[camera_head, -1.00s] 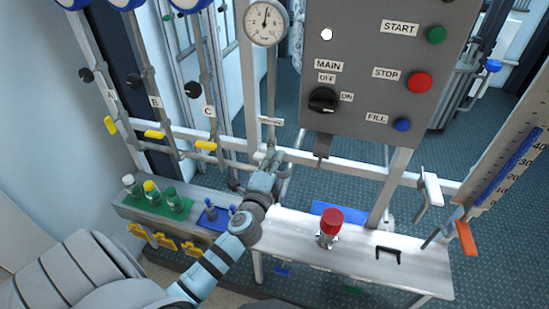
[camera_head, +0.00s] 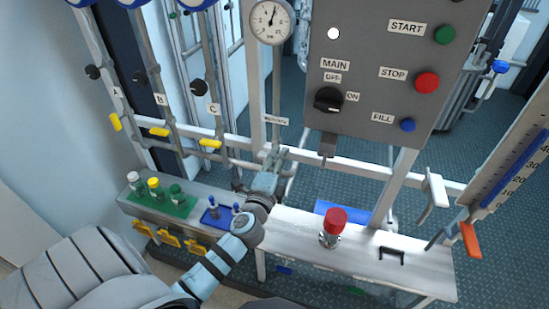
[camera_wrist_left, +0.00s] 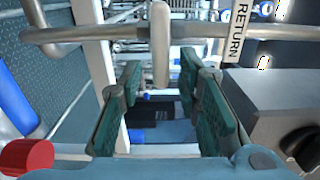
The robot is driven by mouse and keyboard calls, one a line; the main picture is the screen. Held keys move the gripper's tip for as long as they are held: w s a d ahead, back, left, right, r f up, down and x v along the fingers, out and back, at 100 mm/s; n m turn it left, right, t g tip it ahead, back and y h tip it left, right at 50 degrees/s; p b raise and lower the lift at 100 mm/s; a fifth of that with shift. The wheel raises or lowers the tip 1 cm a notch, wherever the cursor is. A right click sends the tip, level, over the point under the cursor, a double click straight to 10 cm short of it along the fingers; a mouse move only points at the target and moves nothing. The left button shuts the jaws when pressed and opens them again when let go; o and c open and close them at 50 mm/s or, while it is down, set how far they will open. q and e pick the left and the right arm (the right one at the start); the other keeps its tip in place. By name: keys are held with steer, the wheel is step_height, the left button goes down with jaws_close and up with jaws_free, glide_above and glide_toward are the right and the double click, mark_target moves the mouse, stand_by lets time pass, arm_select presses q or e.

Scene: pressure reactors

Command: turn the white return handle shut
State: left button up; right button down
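The white return handle (camera_wrist_left: 160,42) shows in the left wrist view, upright across a horizontal metal pipe. The RETURN label (camera_wrist_left: 236,33) is beside it on the right, and it also shows small in the head view (camera_head: 276,120). My left gripper (camera_wrist_left: 160,72) is open, with one green-padded finger on each side of the handle's line. The handle appears just ahead of the fingertips; I cannot tell whether they touch it. In the head view my left gripper (camera_head: 275,160) is below the label, and I cannot make out the handle there. My right gripper is not in view.
The grey control panel (camera_head: 385,60) hangs to the right of my left gripper. A bench (camera_head: 290,232) below carries a red-capped part (camera_head: 334,222). Yellow valve handles (camera_head: 159,132) are on the pipes at left. An orange handle (camera_head: 470,240) is at right.

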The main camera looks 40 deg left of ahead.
arm_select(q)
steer(key=v, duration=1.1)
steer(key=shift+s, duration=0.2)
